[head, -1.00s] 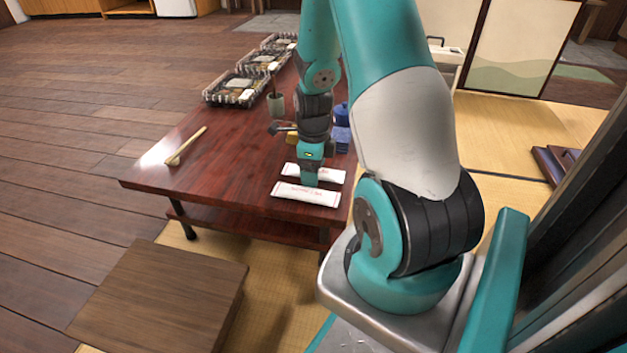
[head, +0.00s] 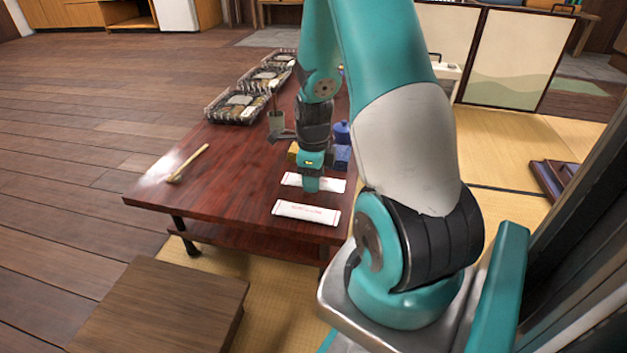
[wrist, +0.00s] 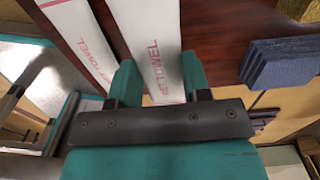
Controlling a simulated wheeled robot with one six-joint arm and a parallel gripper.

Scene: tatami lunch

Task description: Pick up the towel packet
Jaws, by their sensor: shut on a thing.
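Two white towel packets with red lettering show near the front right of the dark red table (head: 215,180). The rear packet (head: 330,185) is between my gripper's fingers (head: 311,186). My gripper is shut on it across its width and seems to hold it slightly above the table. In the wrist view the held towel packet (wrist: 155,30) runs between the two teal fingers (wrist: 155,78). The other packet (head: 305,213) lies flat closer to the table's front edge. It also shows left of the held one in the wrist view (wrist: 82,38).
Blue items (head: 342,155) stand just behind my gripper; a blue block (wrist: 285,62) shows at right in the wrist view. A small cup (head: 276,124) and black trays of food (head: 235,106) stand farther back. A wooden utensil (head: 188,163) lies left. A wooden stool (head: 160,305) stands in front.

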